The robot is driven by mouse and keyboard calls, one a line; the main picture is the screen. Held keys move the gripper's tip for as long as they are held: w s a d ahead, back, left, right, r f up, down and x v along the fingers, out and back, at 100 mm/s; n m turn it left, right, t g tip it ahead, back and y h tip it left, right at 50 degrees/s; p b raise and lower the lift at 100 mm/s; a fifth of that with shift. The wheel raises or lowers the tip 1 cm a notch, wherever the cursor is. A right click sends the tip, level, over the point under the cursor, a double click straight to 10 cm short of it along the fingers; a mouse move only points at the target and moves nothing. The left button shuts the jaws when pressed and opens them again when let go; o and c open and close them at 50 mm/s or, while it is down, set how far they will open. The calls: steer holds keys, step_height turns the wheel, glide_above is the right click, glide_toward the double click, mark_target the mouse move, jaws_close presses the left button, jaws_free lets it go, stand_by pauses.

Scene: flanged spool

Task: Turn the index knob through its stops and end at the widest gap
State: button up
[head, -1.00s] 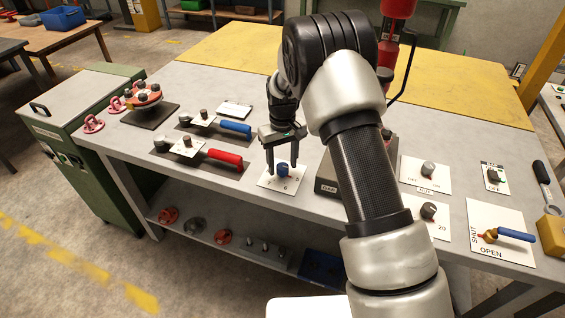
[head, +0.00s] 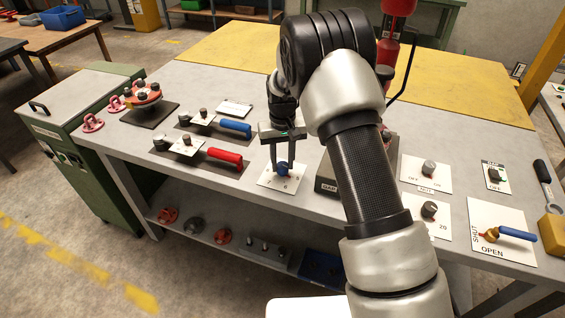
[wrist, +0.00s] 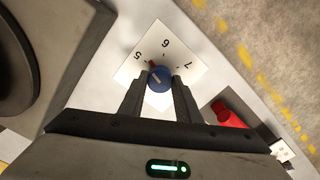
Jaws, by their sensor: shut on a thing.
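The blue index knob (head: 283,169) stands on a white dial plate (head: 270,181) near the front edge of the grey bench. In the wrist view the knob (wrist: 160,79) sits on the plate (wrist: 126,73), which bears the numbers 5, 6 and 7. A red mark (wrist: 152,65) at the knob's rim points between 5 and 6, nearer 5. My gripper (head: 283,165) reaches down from above, shut on the knob with a finger on each side; its fingers (wrist: 160,84) partly hide the knob's near side in the wrist view.
A dark-based fixture (head: 328,178) stands close right of the dial plate. To the left lie panels with a red handle (head: 224,155) and a blue handle (head: 236,127). Further right are other knob plates and a blue-handled valve (head: 515,234).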

mark_target(283, 165)
steer(key=m, duration=0.4)
steer(key=shift+m, duration=0.3)
steer(key=shift+m+b, duration=0.3)
steer(key=shift+m, duration=2)
steer(key=o, duration=1.1)
steer(key=shift+c, duration=0.2)
steer(key=shift+r, duration=0.1)
step_height(283, 165, up, 17)
steer(key=shift+r+p, duration=0.15)
steer(key=shift+p, duration=0.15)
